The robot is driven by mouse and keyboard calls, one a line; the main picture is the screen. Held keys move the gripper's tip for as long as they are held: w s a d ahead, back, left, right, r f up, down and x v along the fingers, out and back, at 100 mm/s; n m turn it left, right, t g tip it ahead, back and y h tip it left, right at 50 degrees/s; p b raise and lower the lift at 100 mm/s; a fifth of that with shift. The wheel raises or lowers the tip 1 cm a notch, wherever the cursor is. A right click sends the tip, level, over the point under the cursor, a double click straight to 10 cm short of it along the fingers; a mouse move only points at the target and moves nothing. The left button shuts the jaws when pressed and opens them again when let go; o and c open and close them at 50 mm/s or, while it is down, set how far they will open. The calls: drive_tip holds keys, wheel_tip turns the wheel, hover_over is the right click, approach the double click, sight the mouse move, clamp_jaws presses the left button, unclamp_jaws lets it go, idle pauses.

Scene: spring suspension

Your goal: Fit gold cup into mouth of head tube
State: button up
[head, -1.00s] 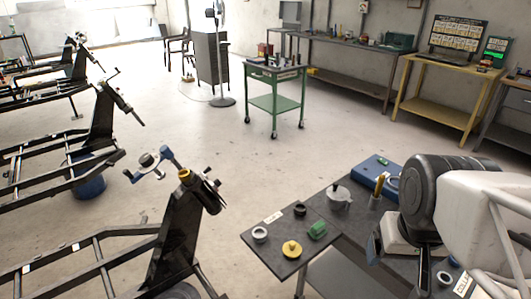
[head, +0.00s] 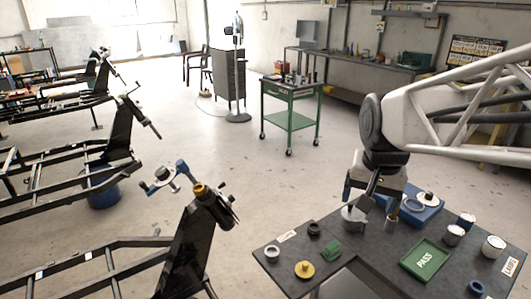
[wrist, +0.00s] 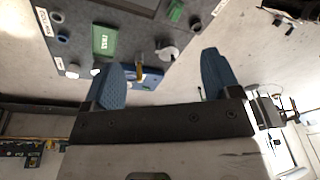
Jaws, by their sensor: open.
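A gold, disc-like part with a raised centre (head: 305,268), which looks like the gold cup, lies on the dark bench top. The head tube (head: 213,203) is at the top of the black frame upright at lower left, tilted. A gold ring (head: 199,189) shows at its upper end; I cannot tell whether it is seated inside or part of the tube. My gripper (head: 370,204) is open above the bench, to the right of and behind the gold part. In the wrist view, its blue fingers (wrist: 162,80) are wide apart with nothing gripped.
A grey pot (head: 353,216), dark ring (head: 314,229), green block (head: 331,250), pale ring (head: 272,252) and green PASS tray (head: 426,259) sit on the bench. A blue case (head: 420,213) is near the gripper. Open floor separates bench and frame.

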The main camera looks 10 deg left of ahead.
drive_tip(key=w+a+m, duration=0.2)
drive_tip(key=w+a, duration=0.9)
drive_tip(key=w, duration=0.3)
drive_tip(key=m+g, duration=0.2)
drive_tip(key=m, duration=0.3)
hover_over(199, 187)
drive_tip(key=f, duration=2)
drive_tip(key=shift+d+f, duration=0.2)
drive_tip(key=shift+w+a+f, duration=0.1)
drive_tip(key=shift+a+f, duration=0.15)
drive_tip(key=shift+a, duration=0.05)
drive_tip(key=shift+f, duration=1.25)
drive_tip(key=shift+f, duration=0.1)
